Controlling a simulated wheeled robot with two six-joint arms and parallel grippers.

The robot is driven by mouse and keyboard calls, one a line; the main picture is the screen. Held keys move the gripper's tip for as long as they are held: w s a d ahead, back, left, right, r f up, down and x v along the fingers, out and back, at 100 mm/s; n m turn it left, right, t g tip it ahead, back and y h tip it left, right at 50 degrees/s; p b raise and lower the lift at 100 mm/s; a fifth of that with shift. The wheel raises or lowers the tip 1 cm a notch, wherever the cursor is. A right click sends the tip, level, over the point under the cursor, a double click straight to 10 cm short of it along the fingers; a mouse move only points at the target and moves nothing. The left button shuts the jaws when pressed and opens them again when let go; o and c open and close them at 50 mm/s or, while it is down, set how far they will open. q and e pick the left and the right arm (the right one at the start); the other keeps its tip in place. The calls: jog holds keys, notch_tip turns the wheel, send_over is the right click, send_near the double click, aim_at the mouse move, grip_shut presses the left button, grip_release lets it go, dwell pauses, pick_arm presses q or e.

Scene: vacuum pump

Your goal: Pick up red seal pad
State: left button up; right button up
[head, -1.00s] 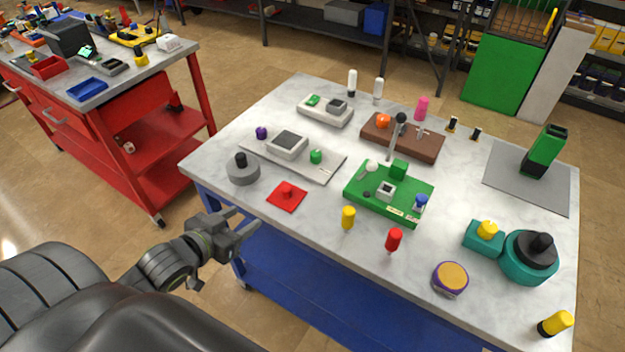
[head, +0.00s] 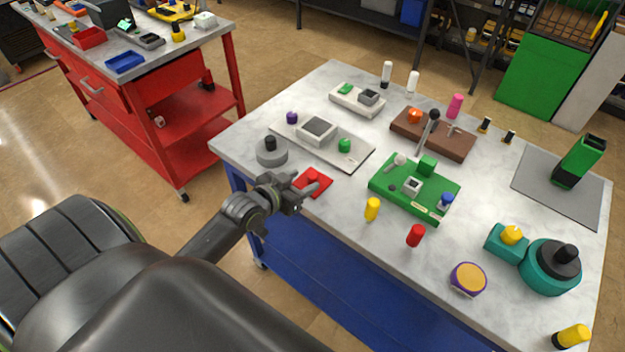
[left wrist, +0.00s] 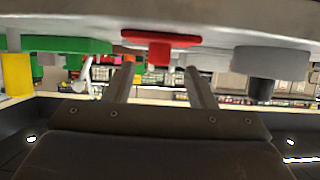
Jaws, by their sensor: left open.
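The red seal pad (head: 325,186) is a flat red square with a small red knob on top. It lies on the marble table near its left front edge. In the left wrist view, the picture is upside down, and the red seal pad (left wrist: 160,38) shows between and beyond the two open fingers (left wrist: 159,82). The fingers stand apart on either side of its knob. My right gripper is not in view.
A grey round part (head: 271,156) with a black knob stands close left of the pad. The green board (head: 400,201) and a yellow cylinder (head: 372,209) are to its right. A grey plate (head: 352,158) lies behind it. The table's front edge runs just below.

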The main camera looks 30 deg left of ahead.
aim_at(312, 176)
pick_arm(q)
jog(key=shift+p+x, duration=0.65)
jog(key=shift+x, duration=1.9)
jog(key=shift+d+r, duration=0.1)
jog(key=c, duration=1)
jog(key=shift+c, duration=0.3)
